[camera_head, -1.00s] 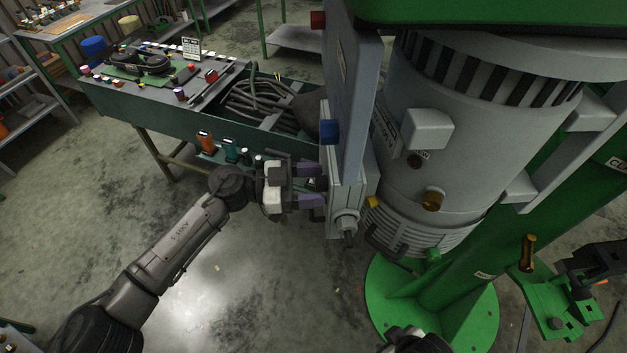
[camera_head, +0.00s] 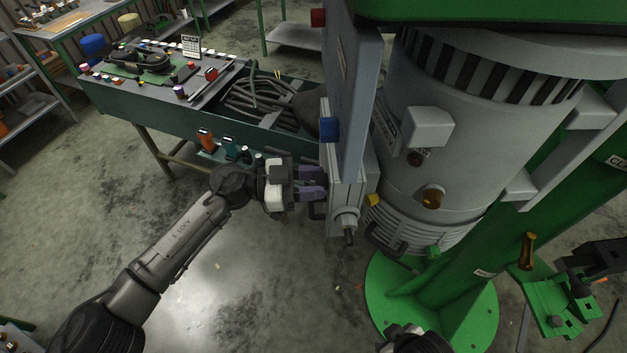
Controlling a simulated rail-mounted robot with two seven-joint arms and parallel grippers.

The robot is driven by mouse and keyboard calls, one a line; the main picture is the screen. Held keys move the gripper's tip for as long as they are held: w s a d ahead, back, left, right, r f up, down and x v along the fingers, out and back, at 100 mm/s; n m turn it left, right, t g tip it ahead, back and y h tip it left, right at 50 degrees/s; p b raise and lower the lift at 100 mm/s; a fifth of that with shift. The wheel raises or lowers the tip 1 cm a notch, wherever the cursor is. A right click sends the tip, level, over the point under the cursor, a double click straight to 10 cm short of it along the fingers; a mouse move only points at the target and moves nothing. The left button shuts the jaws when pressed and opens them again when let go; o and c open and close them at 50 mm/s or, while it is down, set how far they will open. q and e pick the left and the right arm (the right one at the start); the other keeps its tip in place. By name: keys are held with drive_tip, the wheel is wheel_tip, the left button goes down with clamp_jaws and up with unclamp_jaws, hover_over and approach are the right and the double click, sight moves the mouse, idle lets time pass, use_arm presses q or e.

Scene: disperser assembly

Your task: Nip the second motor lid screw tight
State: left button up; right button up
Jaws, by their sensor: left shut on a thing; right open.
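The upright motor (camera_head: 460,150) is a grey cylinder with a slotted black band near its top. A grey box (camera_head: 346,205) sits at its left side, below a blue-grey panel. My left gripper (camera_head: 322,183) points right, its purple fingers shut at the box's left face. I take the small thing between them to be the motor lid screw, but the fingers hide it. My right gripper (camera_head: 412,342) shows only in part at the bottom edge, apart from the motor; its fingertips are not clear.
A green stand (camera_head: 450,285) with a round base carries the motor. A teal bench (camera_head: 150,122) with controls and a bin of dark cable stands behind my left arm. A small green fixture (camera_head: 550,300) is at the right. The floor at lower left is open.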

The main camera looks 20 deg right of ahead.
use_arm(q)
drive_tip(key=shift+f+m+b, duration=0.1)
drive_tip(key=shift+m+b, duration=0.65)
drive_tip(key=shift+m, duration=0.15)
drive_tip(key=m+b, duration=0.2)
drive_tip(key=m, duration=0.1)
drive_tip(key=shift+w+m+b, duration=0.1)
drive_tip(key=shift+m+b, duration=0.2)
drive_tip(key=shift+b, duration=0.05)
drive_tip(key=m+b, duration=0.4)
drive_tip(key=m, duration=0.1)
drive_tip(key=shift+d+b, duration=0.1)
drive_tip(key=shift+b, duration=0.2)
drive_tip(key=m+b, duration=0.3)
drive_tip(key=m, duration=0.1)
drive_tip(key=m+b, duration=0.4)
drive_tip(key=shift+r+m+b, duration=0.2)
drive_tip(key=shift+m+b, duration=0.1)
drive_tip(key=m+b, duration=0.2)
drive_tip(key=m, duration=0.1)
drive_tip(key=shift+r+b, duration=0.1)
drive_tip(key=shift+b, duration=0.2)
drive_tip(key=shift+r+m+b, duration=0.15)
drive_tip(key=shift+m+b, duration=0.5)
drive_tip(key=shift+m, duration=0.25)
drive_tip(key=shift+r, duration=0.1)
